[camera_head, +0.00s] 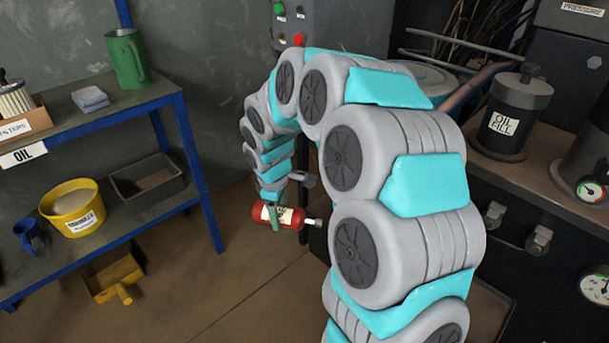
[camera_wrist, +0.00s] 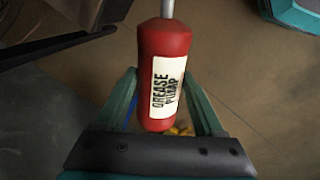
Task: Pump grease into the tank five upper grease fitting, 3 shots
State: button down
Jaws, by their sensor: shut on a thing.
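My gripper (camera_head: 276,218) is shut on a red grease pump (camera_head: 260,213) with a white label and a grey metal nozzle. In the head view it holds the pump in the air, lying about level, with the nozzle pointing right towards my own arm. In the wrist view the pump (camera_wrist: 165,50) stands between the two green fingers (camera_wrist: 165,98), and its label reads "GREASE PUMP". The nozzle runs out of the top of that view. I cannot make out any fitting marked tank five; my arm covers part of the machinery.
A blue-framed shelf (camera_head: 115,108) on the left bears a green jug (camera_head: 126,60), a yellow bucket (camera_head: 72,210) and a grey tray (camera_head: 147,178). A yellow dustpan-like thing (camera_head: 112,275) is on the floor. An "OIL FILL" canister (camera_head: 512,108), valves and gauges (camera_head: 594,290) are at right.

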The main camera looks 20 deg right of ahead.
jog(key=r+n, duration=0.2)
jog(key=r, duration=0.1)
jog(key=s+d+r+n, duration=0.1)
jog(key=r+n, duration=0.1)
jog(key=r, duration=0.1)
jog(key=s+r+n, duration=0.1)
jog(key=r+n, duration=0.1)
jog(key=r, duration=0.1)
jog(key=shift+s+d+r+t+y, duration=0.2)
jog(key=shift+s+d+t+y, duration=0.1)
jog(key=shift+d+y, duration=0.1)
jog(key=s+d+r+n, duration=0.2)
jog(key=s+r+n, duration=0.2)
jog(key=r+n, duration=0.2)
jog(key=w+d+p, duration=0.1)
jog(key=w+d, duration=0.2)
jog(key=d, duration=0.5)
jog(key=shift+w+d+y+p, duration=0.2)
jog(key=shift+d+y+p, duration=0.05)
jog(key=shift+y+p, duration=0.15)
